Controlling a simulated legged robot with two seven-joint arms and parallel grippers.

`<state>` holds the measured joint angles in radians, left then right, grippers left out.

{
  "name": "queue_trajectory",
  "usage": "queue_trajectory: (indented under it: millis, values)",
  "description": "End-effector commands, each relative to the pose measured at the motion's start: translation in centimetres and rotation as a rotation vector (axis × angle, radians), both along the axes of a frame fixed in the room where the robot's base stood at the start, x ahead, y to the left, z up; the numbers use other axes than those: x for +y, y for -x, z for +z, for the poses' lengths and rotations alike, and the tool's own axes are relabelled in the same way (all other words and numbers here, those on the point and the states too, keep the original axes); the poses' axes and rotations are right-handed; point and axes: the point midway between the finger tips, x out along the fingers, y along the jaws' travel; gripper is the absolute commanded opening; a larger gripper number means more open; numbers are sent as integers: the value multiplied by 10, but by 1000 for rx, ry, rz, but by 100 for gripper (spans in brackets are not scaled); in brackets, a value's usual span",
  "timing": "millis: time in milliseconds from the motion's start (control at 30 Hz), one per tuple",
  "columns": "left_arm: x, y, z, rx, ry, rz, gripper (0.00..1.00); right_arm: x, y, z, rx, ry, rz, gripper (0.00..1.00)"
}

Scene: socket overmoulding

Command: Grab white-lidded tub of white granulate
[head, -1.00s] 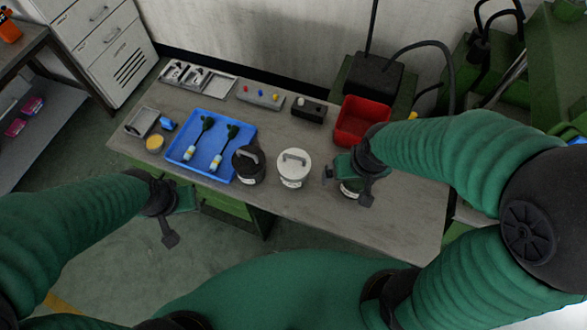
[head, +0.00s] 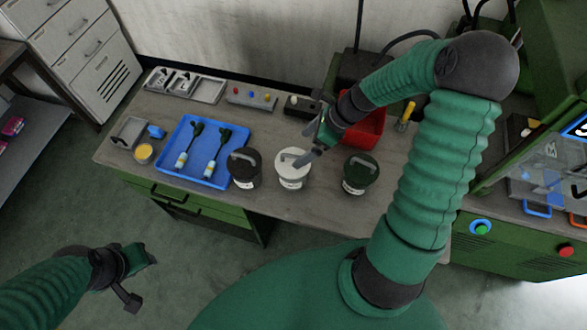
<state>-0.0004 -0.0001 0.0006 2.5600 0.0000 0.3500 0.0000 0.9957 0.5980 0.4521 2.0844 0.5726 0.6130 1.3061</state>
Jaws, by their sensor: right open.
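The white-lidded tub (head: 291,177) stands upright on the table between a black-lidded tub (head: 245,168) on its left and a dark green-lidded tub (head: 360,174) on its right. It has a grey handle on its lid. My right gripper (head: 309,144) is open at the upper right of the white lid, with one finger over the lid's right edge in the picture. I cannot tell whether it touches the handle. My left gripper (head: 136,277) is off the table's front, low at the left; its jaws are unclear.
A blue tray (head: 219,179) with two tools lies left of the tubs. A red bin (head: 375,128) stands behind my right arm. A button box (head: 252,97) and a black box (head: 300,106) sit at the back. A green machine (head: 530,240) stands at the right.

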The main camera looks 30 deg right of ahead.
Motion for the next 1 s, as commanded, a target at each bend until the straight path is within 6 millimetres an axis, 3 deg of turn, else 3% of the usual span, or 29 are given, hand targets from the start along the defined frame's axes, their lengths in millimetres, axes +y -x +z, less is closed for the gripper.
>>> queue_trajectory:
  millis: [500,733,1000]
  values:
    - [0,0,3,0,0,1,36,37,-19,-64,2,0,4,100]
    - [0,0,3,0,0,1,36,36,-20,-66,0,4,2,100]
    - [0,0,3,0,0,1,36,38,-20,-65,-1,6,2,65]
